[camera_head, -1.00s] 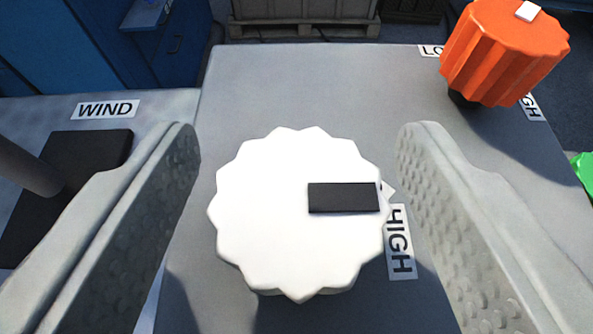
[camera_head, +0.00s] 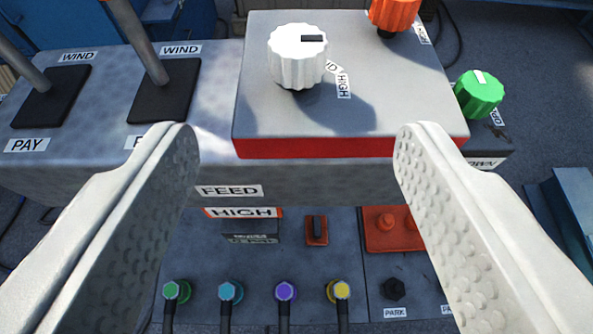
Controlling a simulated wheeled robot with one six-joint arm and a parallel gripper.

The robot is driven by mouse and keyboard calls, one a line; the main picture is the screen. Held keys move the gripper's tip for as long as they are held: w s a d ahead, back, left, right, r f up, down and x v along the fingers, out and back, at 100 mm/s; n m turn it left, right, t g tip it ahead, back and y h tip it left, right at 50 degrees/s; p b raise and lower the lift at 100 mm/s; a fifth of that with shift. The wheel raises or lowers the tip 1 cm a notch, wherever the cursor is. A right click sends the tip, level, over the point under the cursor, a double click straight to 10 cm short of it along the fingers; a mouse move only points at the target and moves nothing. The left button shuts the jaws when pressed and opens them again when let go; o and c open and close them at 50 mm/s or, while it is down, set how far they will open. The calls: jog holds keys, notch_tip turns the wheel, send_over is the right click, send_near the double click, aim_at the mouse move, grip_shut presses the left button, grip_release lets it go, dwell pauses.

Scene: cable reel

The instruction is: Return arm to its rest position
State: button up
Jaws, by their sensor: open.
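My gripper (camera_head: 298,132) is open and empty, its two pale, dimpled fingers wide apart at left and right. Beyond and above it in the picture stands a white fluted knob (camera_head: 296,62) on a raised grey panel (camera_head: 260,110) with a red front edge. The knob's black mark lies toward its right side, and a HIGH label is beside it. The fingers are apart from the knob and touch nothing that I can see.
An orange knob (camera_head: 394,12) and a green knob (camera_head: 479,93) stand right of the white one. Two levers (camera_head: 140,42) (camera_head: 22,62) rise at left. Below are coloured cable plugs (camera_head: 285,290), a small red switch (camera_head: 316,230) and a red block (camera_head: 393,232).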

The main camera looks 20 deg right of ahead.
jog(key=shift+v, duration=0.85)
jog(key=s+d+f+n+t+y, duration=0.1)
jog(key=s+f, duration=0.6)
jog(key=s, duration=0.5)
jog(key=s+d+f+n+t+y, duration=0.1)
jog(key=s+d+f+t+y, duration=0.1)
jog(key=s+f, duration=0.5)
jog(key=s+d+f+n+t+y, duration=0.1)
jog(key=s+f, duration=0.6)
jog(key=s, duration=1)
jog(key=shift+s+d+f+n+t, duration=0.3)
jog(key=shift+d+n+t, duration=0.1)
jog(key=shift+d, duration=0.25)
